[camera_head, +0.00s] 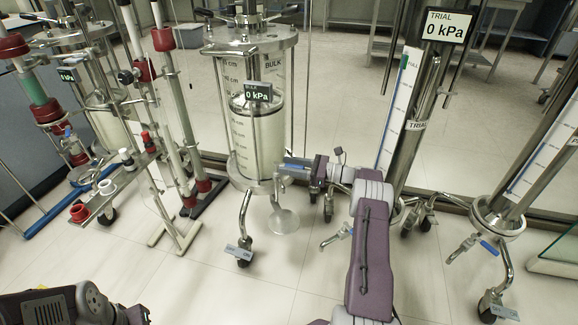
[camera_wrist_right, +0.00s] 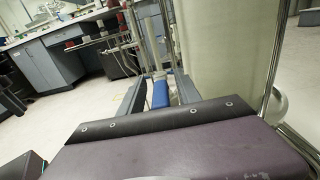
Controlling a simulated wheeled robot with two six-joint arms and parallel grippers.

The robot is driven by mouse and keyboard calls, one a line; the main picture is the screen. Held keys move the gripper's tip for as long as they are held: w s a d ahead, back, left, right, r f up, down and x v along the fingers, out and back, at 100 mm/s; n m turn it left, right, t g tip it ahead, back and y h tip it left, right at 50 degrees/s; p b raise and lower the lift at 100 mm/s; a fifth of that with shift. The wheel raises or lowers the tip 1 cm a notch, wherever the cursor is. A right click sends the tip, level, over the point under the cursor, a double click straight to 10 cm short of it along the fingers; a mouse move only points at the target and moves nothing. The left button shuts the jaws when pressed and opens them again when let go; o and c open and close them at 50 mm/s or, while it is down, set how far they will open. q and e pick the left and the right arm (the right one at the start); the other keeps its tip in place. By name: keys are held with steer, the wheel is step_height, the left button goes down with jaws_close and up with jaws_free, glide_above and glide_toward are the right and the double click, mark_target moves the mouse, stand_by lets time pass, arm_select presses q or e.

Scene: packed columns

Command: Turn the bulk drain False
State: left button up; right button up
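The bulk column (camera_head: 262,120) is a clear cylinder with steel rods, marked BULK, with a 0 kPa display (camera_head: 258,92). At its lower right is the drain valve with a blue lever (camera_head: 297,167). My purple right arm reaches up from the bottom, and its gripper (camera_head: 290,173) is at this lever. In the right wrist view, the blue lever (camera_wrist_right: 160,94) lies between the two grey fingers (camera_wrist_right: 160,92), with narrow gaps on both sides, so the gripper looks open. Whether a finger touches the lever is unclear. My left arm shows at bottom left; its gripper is not visible.
A clear glass vessel (camera_head: 284,221) stands on the floor below the drain. A rack of rods (camera_head: 168,110) stands left. Pale floor is free in front.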

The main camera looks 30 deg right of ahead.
mark_target(290, 165)
steer(key=shift+r, duration=0.1)
step_height(290, 165, up, 5)
steer(key=p, duration=0.4)
steer(key=shift+f, duration=0.2)
steer(key=s+d+r+p, duration=0.5)
steer(key=s+r+p, duration=0.1)
steer(key=s, duration=0.4)
steer(key=shift+d+r, duration=0.15)
steer(key=shift+d, duration=0.25)
steer(key=shift+s, duration=0.1)
